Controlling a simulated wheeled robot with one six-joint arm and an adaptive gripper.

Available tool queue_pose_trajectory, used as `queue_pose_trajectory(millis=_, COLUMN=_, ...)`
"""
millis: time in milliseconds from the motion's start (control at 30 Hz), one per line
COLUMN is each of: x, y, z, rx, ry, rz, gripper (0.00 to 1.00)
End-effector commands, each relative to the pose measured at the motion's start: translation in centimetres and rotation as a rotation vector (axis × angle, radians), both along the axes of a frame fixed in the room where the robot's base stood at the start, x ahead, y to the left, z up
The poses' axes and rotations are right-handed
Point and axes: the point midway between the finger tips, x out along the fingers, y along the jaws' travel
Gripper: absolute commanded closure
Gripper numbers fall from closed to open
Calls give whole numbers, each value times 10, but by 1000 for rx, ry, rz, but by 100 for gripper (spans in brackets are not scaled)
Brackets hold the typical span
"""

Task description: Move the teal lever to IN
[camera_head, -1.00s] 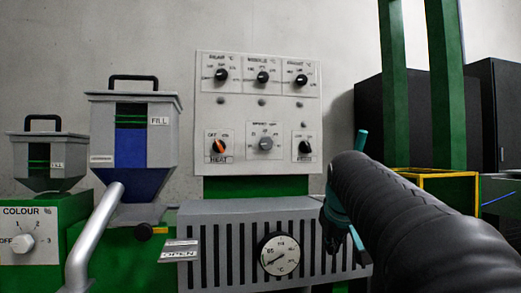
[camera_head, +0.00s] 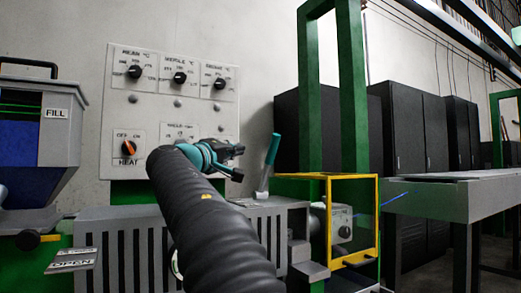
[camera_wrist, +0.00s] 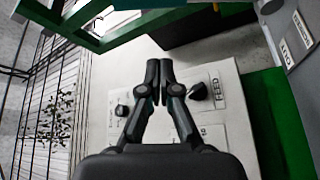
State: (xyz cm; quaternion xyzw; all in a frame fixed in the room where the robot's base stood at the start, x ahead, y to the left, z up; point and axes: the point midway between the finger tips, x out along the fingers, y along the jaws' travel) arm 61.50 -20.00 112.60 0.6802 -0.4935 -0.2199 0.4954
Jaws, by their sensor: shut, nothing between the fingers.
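The teal lever (camera_head: 272,150) stands almost upright on a grey base, leaning slightly right at the top, left of the yellow frame in the head view. My gripper (camera_head: 238,162) is just left of the lever, in front of the white control panel, and points right. Its fingers are together and empty; a gap shows between it and the lever in the picture, but depth is unclear. I cannot make out an IN mark.
The white panel (camera_head: 228,60) with several knobs stands behind my arm. A yellow-framed guard (camera_head: 353,177) and green posts (camera_head: 353,90) stand right of the lever. The vented grey housing (camera_head: 98,240) is below. Black cabinets (camera_head: 407,130) stand farther back.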

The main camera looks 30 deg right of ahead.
Motion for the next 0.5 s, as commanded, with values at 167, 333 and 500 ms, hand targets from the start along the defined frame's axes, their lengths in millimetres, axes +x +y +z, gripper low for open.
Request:
queue_pose_trajectory(millis=167, x=1, y=0, z=12, rx=-48, ry=-20, rz=-14, gripper=100)
queue_pose_trajectory(millis=333, x=7, y=-19, z=17, rx=-49, ry=-19, rz=-20, gripper=100)
queue_pose_trajectory(millis=500, x=20, y=-45, z=25, rx=-48, ry=-19, rz=-20, gripper=100)
